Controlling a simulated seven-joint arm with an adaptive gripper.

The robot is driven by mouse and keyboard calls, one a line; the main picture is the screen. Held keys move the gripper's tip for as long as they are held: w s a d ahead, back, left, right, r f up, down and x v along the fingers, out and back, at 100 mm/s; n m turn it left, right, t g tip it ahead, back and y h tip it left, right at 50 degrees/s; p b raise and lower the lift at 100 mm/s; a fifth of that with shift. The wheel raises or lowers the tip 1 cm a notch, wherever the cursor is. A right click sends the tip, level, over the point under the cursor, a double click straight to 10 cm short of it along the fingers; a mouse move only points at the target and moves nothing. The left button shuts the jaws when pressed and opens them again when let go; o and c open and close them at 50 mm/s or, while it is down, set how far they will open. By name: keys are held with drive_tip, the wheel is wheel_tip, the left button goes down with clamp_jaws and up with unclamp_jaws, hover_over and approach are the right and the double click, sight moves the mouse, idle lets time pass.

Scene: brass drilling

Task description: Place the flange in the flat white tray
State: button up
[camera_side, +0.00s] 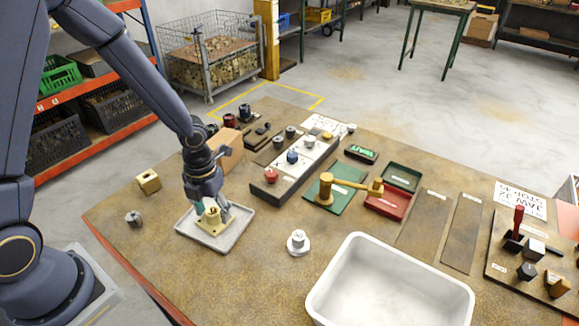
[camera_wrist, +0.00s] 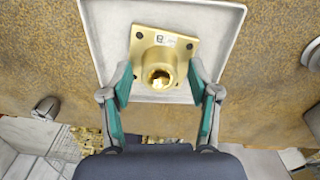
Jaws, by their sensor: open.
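The brass flange (camera_side: 211,228), a square plate with a round hollow boss, lies in the flat white tray (camera_side: 240,231) near the table's left side. In the wrist view the flange (camera_wrist: 160,58) sits plate down, slightly turned, with a small label on its plate, inside the tray (camera_wrist: 106,24). My gripper (camera_side: 211,210) is low over the tray. In the wrist view my gripper (camera_wrist: 161,82) is open, with one teal-padded finger on each side of the boss. A gap shows between the fingers and the boss, so they look apart from it.
A deep white bin (camera_side: 350,247) stands at the front. A small white dish with a metal part (camera_side: 298,242) is right of the tray. A brass block (camera_side: 148,182) and a grey nut (camera_side: 133,217) lie to the left.

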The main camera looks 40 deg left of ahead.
wheel_tip(320, 180, up, 12)
drive_tip(key=s+a+r+n+t, duration=0.1)
drive_tip(key=s+r+n, duration=0.5)
drive_tip(key=n, duration=1)
drive_tip(key=s+a+r+n+t, duration=0.1)
drive_tip(key=s+r+n+t, duration=0.3)
drive_tip(key=n, duration=1.3)
wheel_tip(320, 180, up, 4)
drive_tip(key=shift+s+f+t, duration=0.2)
drive_tip(key=shift+s+t, duration=0.1)
drive_tip(key=shift+s, duration=0.7)
